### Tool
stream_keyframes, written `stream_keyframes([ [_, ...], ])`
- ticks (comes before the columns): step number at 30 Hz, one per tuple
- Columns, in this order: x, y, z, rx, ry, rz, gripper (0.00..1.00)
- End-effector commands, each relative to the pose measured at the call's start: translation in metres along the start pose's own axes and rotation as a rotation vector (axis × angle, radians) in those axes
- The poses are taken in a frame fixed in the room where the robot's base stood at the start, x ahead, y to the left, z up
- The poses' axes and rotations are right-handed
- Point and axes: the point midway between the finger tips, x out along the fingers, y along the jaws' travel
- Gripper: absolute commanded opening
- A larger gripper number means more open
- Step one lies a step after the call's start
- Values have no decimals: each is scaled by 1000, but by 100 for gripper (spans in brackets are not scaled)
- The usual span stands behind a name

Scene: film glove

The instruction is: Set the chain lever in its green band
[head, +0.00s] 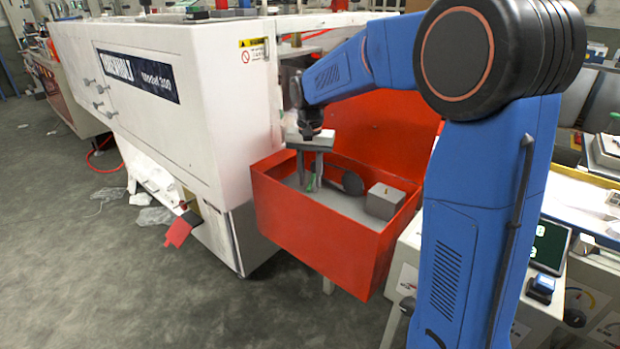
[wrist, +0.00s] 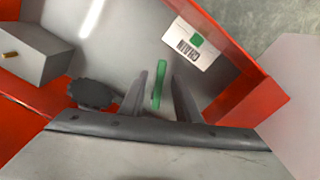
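A green chain lever (wrist: 159,86) stands between my gripper's fingers (wrist: 160,78) in the wrist view, with a visible gap on both sides. My gripper is open around it, and I see no contact. A white card (wrist: 186,52) marked CHAIN lies beyond the lever, up and to the right. A green band (wrist: 197,40) shows on the card, apart from the lever's tip. In the head view my gripper (head: 310,186) reaches down into a red box (head: 322,237). The lever's foot is hidden in the wrist view.
A dark round knob (wrist: 92,93) is left of the fingers. A grey block (wrist: 32,52) stands farther left inside the box. The red walls stand close around this space. A white machine (head: 190,90) is left of the box in the head view.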

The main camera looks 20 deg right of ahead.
Motion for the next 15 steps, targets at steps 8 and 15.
stream_keyframes([
  [8, 4, 0, 0, 0, 1, -1, 30],
  [15, 3, 0, 0, 0, 1, -1, 0],
])
